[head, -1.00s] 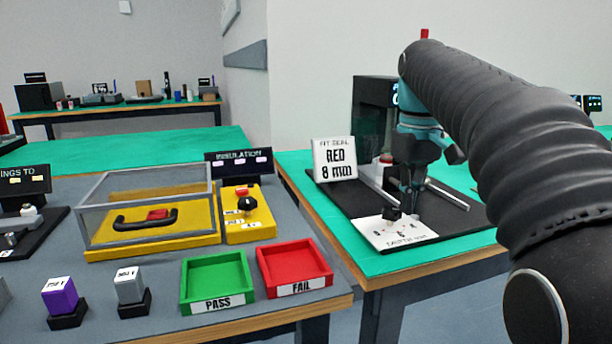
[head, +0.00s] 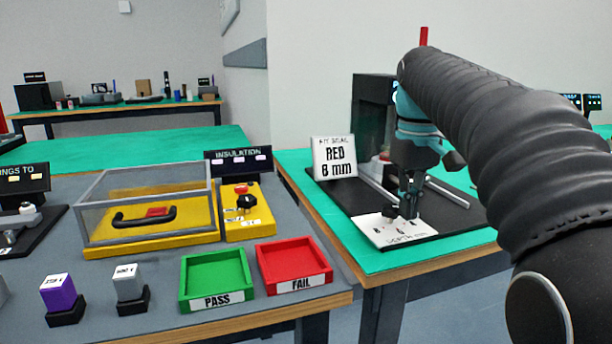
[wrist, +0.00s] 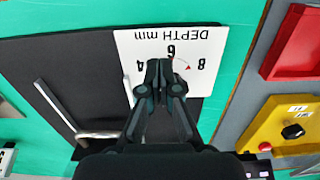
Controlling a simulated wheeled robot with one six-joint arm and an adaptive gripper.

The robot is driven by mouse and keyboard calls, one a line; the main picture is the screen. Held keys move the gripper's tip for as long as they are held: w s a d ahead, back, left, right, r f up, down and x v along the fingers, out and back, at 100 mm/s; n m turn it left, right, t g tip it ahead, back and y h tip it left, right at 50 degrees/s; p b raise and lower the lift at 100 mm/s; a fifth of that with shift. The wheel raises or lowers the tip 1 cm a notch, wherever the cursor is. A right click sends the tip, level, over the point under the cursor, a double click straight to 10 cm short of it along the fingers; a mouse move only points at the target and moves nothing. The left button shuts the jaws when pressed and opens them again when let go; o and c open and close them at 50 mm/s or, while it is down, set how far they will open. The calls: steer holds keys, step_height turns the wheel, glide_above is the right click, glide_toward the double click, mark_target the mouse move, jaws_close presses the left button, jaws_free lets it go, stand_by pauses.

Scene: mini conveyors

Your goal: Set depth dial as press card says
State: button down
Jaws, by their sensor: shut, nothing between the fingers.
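The press card (head: 334,158) stands upright on the press table and reads "FIT SEAL RED 8 mm". The white depth plate (head: 382,236), marked "DEPTH mm", lies at the front of the black press base. Its black dial knob (head: 390,212) shows just left of my gripper (head: 410,213). In the wrist view the depth plate (wrist: 205,40) appears upside down with 4, 6 and 8. My gripper (wrist: 163,68) is shut and empty over it, hiding the knob there. A thin red curved mark (wrist: 181,64) shows between the fingertips and the 8; where the knob points is unclear.
The dark press column (head: 372,110) and pale rails (head: 448,192) stand behind the plate. On the grey table at left are a green PASS tray (head: 217,258), a red FAIL tray (head: 330,262) and a yellow insulation tester (head: 247,228). A gap separates the two tables.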

steer(key=shift+s+a+r+p, duration=0.1)
steer(key=shift+s+a+p, duration=0.25)
steer(key=shift+a+p, duration=0.65)
steer(key=shift+a+p, duration=0.35)
stand_by(0.5)
steer(key=shift+s, duration=0.15)
steer(key=shift+s, duration=0.25)
steer(key=shift+r, duration=2.9)
